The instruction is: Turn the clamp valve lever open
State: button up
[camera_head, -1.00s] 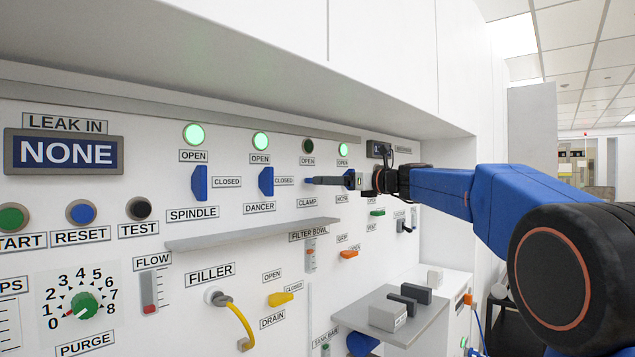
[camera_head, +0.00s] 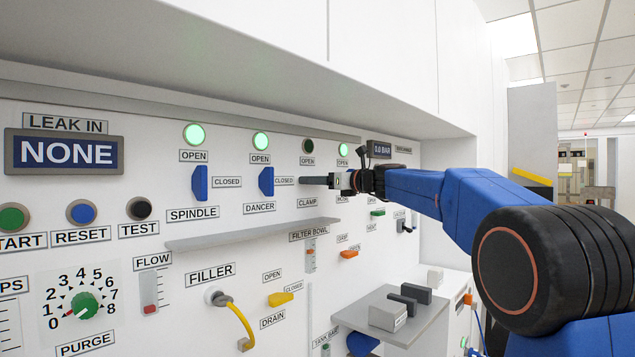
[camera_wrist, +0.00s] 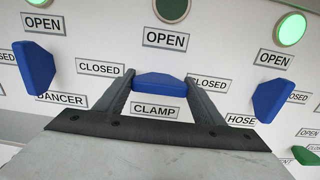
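The clamp valve lever (camera_wrist: 160,86) is a blue handle lying horizontally above the CLAMP label (camera_wrist: 155,111), with CLOSED labels on either side and OPEN above. My gripper (camera_head: 308,181) is at the panel in front of this lever and hides it in the head view. In the wrist view, its two dark fingers are apart, one beside each end of the lever. Whether they touch it I cannot tell. The clamp lamp (camera_head: 308,146) is dark.
The dancer lever (camera_head: 266,182) and spindle lever (camera_head: 200,183) stand upright to the left under lit green lamps. The hose lever (camera_wrist: 278,97) is close on the right. A shelf ledge (camera_head: 250,235) juts out below, and an overhead cabinet overhangs the panel.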

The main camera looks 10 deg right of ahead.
jog(key=shift+n, duration=0.3)
jog(key=shift+c, duration=0.4)
jog(key=n, duration=0.3)
jog(key=shift+n, duration=0.3)
jog(key=n, duration=0.4)
jog(key=shift+n, duration=0.3)
jog(key=n, duration=0.4)
jog(key=shift+a+n, duration=0.1)
jog(key=shift+n, duration=0.2)
jog(key=shift+f+n, duration=0.1)
jog(key=shift+n, duration=2.1)
jog(key=o, duration=1.1)
jog(key=shift+s, duration=0.1)
jog(key=shift+c, duration=0.2)
